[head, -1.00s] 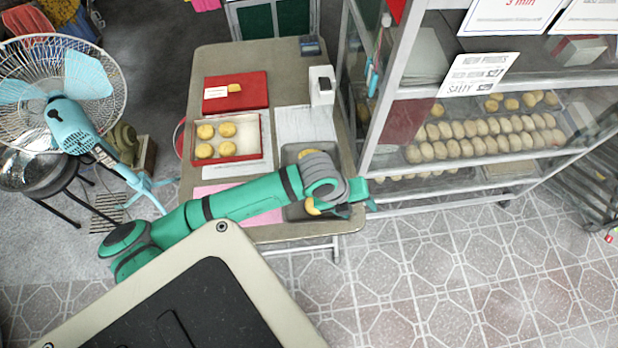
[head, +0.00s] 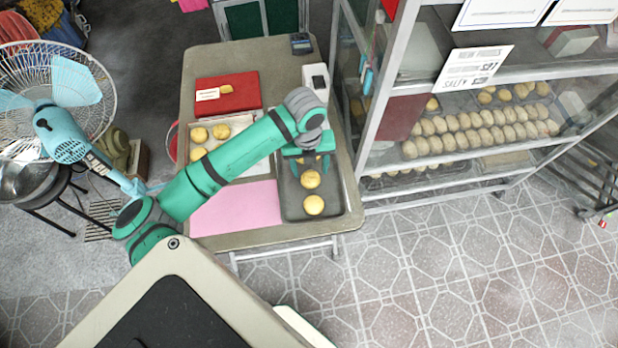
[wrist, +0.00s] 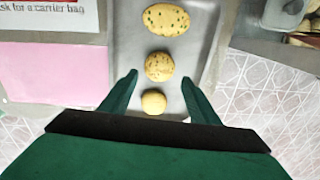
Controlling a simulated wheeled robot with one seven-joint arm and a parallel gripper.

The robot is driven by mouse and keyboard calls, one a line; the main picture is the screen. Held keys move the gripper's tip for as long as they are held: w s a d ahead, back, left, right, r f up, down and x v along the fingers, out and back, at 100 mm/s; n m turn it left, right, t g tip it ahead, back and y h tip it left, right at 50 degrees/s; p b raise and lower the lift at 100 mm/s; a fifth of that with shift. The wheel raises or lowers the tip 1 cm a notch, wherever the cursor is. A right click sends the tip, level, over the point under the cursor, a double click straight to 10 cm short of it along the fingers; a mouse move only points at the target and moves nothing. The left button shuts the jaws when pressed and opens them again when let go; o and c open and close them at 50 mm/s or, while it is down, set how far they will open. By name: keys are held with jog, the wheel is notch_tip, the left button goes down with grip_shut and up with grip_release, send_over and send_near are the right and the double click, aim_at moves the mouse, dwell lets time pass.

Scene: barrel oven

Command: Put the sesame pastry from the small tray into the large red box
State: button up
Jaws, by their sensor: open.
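The small grey tray (head: 340,205) on the table holds three round pastries in a row. The far pastry (wrist: 166,19) has bold dark specks and is mostly hidden by my gripper in the head view. The middle pastry (head: 310,179) has finer specks in the wrist view (wrist: 159,67). The near pastry (head: 314,205) looks plainest and smallest in the wrist view (wrist: 154,102). My gripper (head: 310,164) is open and empty above the tray's far half; its fingers flank the row in the wrist view (wrist: 159,77). The large red box (head: 176,142), partly behind my arm, holds several pastries.
A pink sheet (head: 237,209) lies left of the tray. A white device (head: 316,77) stands behind my gripper. A glass cabinet (head: 370,130) of pastries borders the table's right.

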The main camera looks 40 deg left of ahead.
aim_at(310, 178)
jog(key=shift+s+d+f, duration=0.1)
jog(key=shift+f, duration=2.85)
jog(key=c, duration=0.8)
